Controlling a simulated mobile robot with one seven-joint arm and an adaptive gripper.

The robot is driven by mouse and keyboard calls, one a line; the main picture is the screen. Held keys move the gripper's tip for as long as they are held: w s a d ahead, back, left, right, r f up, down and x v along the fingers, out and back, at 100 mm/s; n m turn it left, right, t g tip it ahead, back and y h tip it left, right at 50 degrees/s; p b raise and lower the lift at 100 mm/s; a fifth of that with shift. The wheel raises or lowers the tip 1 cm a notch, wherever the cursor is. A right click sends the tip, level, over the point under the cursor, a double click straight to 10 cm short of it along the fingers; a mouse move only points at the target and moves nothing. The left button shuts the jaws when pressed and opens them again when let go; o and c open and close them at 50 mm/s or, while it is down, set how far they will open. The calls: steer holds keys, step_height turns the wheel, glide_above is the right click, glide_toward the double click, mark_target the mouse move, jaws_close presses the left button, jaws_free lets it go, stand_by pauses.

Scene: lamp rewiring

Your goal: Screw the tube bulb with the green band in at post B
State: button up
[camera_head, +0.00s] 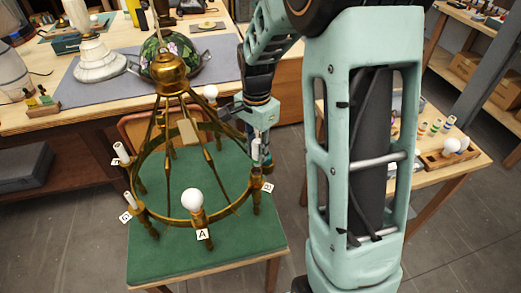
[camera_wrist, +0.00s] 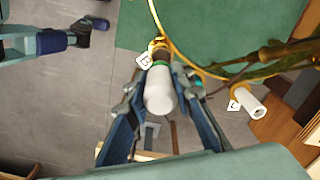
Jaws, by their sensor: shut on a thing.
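The tube bulb with the green band (camera_wrist: 159,92) is white and sits between the fingers of my gripper (camera_wrist: 162,86) in the wrist view. Its green-banded end points at post B (camera_wrist: 158,46), beside the tag B (camera_wrist: 143,61). The bulb appears in line with the post; I cannot tell how deep it sits in the socket. In the head view my gripper (camera_head: 260,145) is at the right side of the brass ring lamp (camera_head: 172,85), above the tag B (camera_head: 267,187). My gripper is shut on the bulb, and its fingers partly hide it there.
Post A holds a round white bulb (camera_head: 191,200); another round bulb (camera_head: 210,91) is at the ring's back. In the wrist view a neighbouring post carries a white tube (camera_wrist: 250,103). The lamp stands on a green-topped table (camera_head: 230,265). Colour-banded tubes (camera_head: 435,127) stand on the right table.

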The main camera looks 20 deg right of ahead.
mark_target(256, 161)
steer(key=shift+w+a, duration=0.1)
steer(key=shift+a, duration=0.15)
steer(key=shift+f+b, duration=1.55)
steer(key=shift+f, duration=0.55)
steer(key=shift+f, duration=0.2)
steer(key=o, duration=0.5)
jaws_close()
steer(key=m, duration=0.4)
steer(key=shift+r+m, duration=0.1)
steer(key=shift+m, duration=0.3)
steer(key=m, duration=0.3)
